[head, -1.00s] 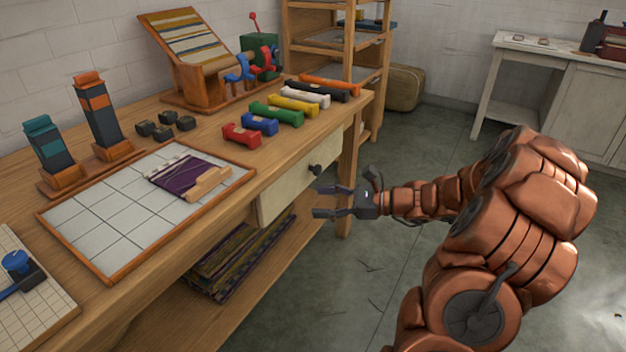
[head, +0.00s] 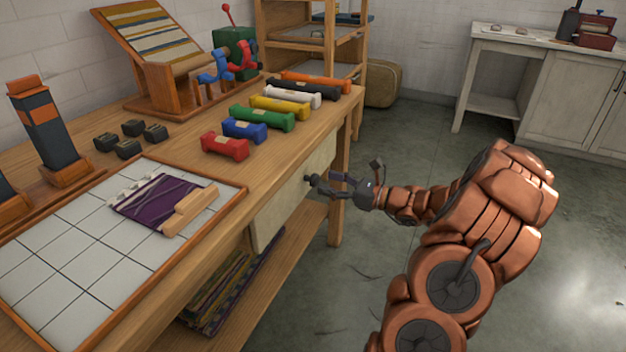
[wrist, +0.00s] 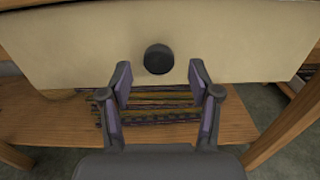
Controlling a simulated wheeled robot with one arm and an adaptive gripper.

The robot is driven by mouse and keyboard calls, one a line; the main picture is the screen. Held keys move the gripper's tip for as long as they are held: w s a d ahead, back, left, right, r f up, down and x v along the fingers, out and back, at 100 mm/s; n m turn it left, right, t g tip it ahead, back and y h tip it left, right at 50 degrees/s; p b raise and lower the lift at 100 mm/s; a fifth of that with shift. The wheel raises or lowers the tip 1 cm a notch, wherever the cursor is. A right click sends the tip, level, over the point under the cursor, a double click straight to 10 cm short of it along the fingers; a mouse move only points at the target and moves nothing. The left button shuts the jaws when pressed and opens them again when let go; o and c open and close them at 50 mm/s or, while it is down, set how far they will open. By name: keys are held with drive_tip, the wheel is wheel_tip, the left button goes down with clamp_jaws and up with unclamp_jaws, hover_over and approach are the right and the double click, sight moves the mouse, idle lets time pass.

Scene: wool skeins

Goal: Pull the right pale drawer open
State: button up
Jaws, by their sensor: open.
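The pale drawer (head: 268,220) sits under the right part of the wooden table, its front looking flush with the table edge. Its front also fills the top of the wrist view (wrist: 85,50), with a dark round knob (wrist: 158,59) near its middle. My gripper (head: 322,184) is in front of the drawer, at the knob. In the wrist view my gripper (wrist: 160,78) is open, with one finger on each side below the knob. The knob shows just beyond the fingertips, with no contact visible. In the head view the fingers partly hide the knob area.
Several coloured wool skeins (head: 262,120) lie along the table top above the drawer. A lower shelf (wrist: 50,118) carries folded striped cloth (wrist: 150,110). A table leg (head: 341,190) stands beside the drawer. The floor right of the table is clear around my arm.

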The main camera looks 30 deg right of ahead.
sight(317, 180)
drive_tip(key=x, duration=0.4)
drive_tip(key=shift+w+a+b, duration=0.3)
drive_tip(key=shift+b, duration=0.05)
clamp_jaws()
idle(0.4)
